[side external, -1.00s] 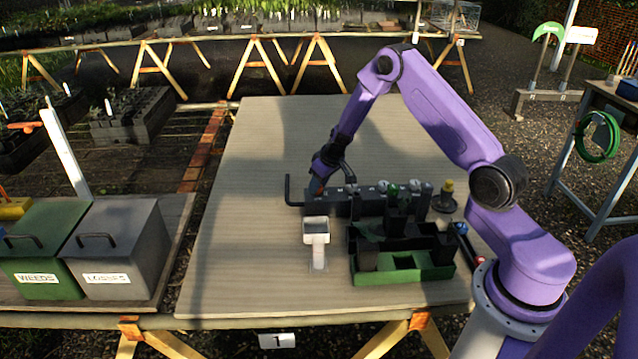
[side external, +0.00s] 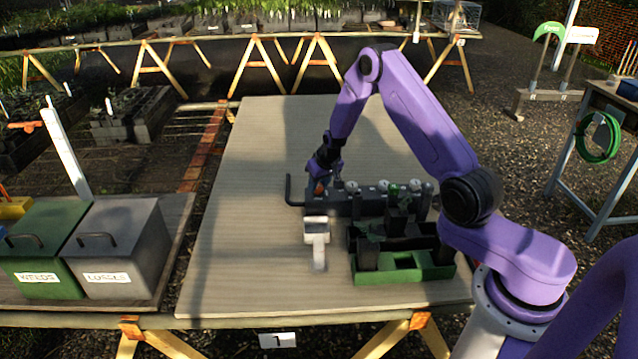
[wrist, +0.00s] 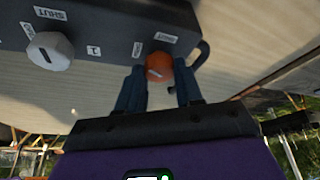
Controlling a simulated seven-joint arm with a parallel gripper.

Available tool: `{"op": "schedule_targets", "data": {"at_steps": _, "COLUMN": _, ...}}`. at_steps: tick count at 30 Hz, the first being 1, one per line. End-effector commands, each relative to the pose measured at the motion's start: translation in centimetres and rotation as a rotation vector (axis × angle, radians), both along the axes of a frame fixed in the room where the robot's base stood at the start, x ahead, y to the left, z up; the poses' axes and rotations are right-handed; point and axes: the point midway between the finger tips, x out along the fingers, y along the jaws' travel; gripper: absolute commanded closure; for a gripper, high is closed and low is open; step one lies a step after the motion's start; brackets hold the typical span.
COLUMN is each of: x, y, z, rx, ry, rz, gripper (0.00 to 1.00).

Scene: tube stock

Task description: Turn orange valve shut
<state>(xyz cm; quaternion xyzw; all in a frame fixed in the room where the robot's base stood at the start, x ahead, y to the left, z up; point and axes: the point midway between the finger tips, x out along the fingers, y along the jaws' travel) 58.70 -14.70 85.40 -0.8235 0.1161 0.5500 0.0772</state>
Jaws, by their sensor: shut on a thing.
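The orange valve (wrist: 158,67) is a round knob at the end of the dark manifold block (wrist: 105,30) in the wrist view. In the side view, the orange valve (side external: 319,188) shows as a small spot at the block's left end. My gripper (wrist: 160,80) has its two dark fingers on either side of the orange knob and is shut on it. In the side view my gripper (side external: 321,178) is low over the block's left end. A white valve knob (wrist: 50,51) sits beside it, with a label reading SHUT near it.
A white cup-like stand (side external: 316,233) is in front of the block. A green tray (side external: 404,270) with dark pots is to its right. A bent black pipe (side external: 289,190) leaves the block's left end. The left part of the table (side external: 245,230) is clear.

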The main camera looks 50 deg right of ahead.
Motion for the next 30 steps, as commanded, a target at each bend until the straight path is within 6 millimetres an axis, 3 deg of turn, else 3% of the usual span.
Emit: {"op": "schedule_targets", "data": {"at_steps": 30, "x": 0.06, "y": 0.37, "z": -0.05, "rx": -0.001, "ry": 0.004, "rz": -0.378, "gripper": 0.95}}
